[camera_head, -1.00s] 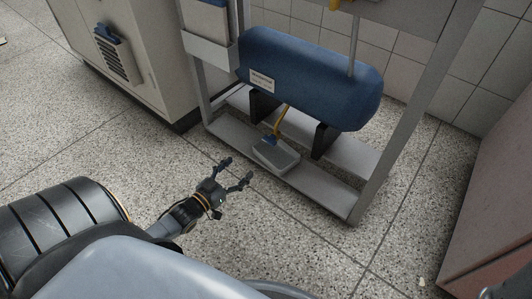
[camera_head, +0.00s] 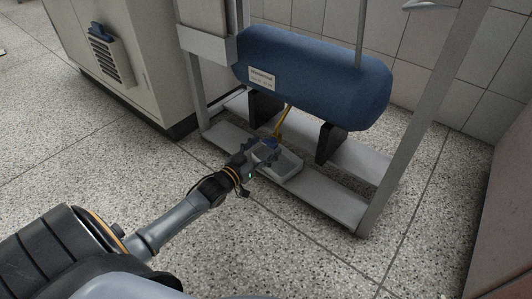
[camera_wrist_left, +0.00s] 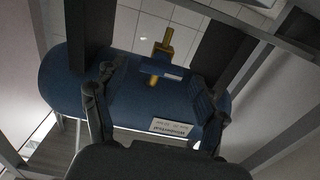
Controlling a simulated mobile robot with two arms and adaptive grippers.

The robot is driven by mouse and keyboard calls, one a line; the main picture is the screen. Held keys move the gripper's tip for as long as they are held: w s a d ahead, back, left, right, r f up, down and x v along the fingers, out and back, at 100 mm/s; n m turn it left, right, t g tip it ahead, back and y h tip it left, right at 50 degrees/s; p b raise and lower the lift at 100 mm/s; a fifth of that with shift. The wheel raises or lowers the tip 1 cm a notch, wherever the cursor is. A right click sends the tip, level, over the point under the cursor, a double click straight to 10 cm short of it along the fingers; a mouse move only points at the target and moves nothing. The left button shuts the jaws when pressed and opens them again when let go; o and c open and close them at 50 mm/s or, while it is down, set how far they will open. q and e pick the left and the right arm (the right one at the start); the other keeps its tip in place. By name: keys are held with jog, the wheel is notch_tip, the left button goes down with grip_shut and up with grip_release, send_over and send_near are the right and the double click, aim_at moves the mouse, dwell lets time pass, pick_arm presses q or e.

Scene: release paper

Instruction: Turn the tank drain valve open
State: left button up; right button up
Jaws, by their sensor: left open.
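The blue tank (camera_head: 315,78) lies on its side in a grey metal frame. A yellow drain pipe (camera_head: 283,121) comes down from under it. In the left wrist view the yellow pipe (camera_wrist_left: 167,38) carries a blue valve handle (camera_wrist_left: 160,68) with a small label, between my fingers in the picture. My left gripper (camera_head: 262,150) is open at the drain, above the tray; it also shows in the left wrist view (camera_wrist_left: 150,85). Its fingers stand on either side of the handle in that view; contact cannot be told. My right gripper is not in view.
A shallow grey tray (camera_head: 290,167) sits on the frame's lower shelf under the drain. Black supports (camera_head: 328,142) hold the tank. A frame post (camera_head: 405,150) stands at right. A beige cabinet (camera_head: 140,90) stands left. The speckled floor in front is clear.

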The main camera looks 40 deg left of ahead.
pick_arm(q)
jog(key=shift+w, duration=0.5)
jog(key=c, duration=1.2)
jog(key=shift+o, duration=0.2)
